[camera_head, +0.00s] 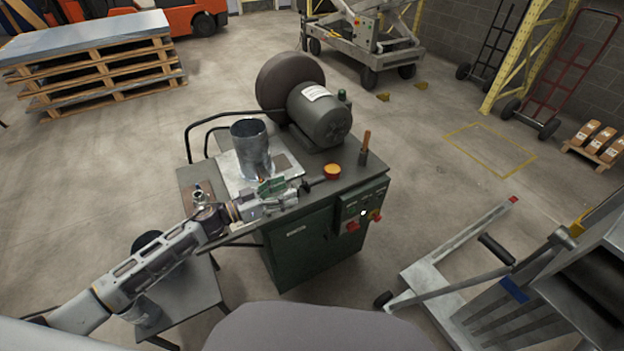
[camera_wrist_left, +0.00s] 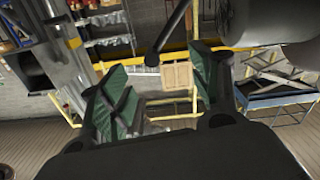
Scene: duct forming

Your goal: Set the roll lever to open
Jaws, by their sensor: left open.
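My left gripper (camera_head: 288,190) reaches in from the left over the front edge of the green machine cabinet (camera_head: 300,248). Its green-padded fingers stand apart with nothing between them; in the left wrist view (camera_wrist_left: 163,85) the gap is empty. A dark lever with a rounded end (camera_head: 314,184) shows just right of the fingertips in the head view. A black rod with a rounded tip (camera_wrist_left: 153,60) appears beyond and between the fingers in the wrist view, apparently the same lever. I cannot tell its set position or whether a finger touches it. My right gripper is not in view.
A metal duct cylinder (camera_head: 253,150) stands upright on the machine top behind my gripper. A control panel (camera_head: 360,207) is on the cabinet's right.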

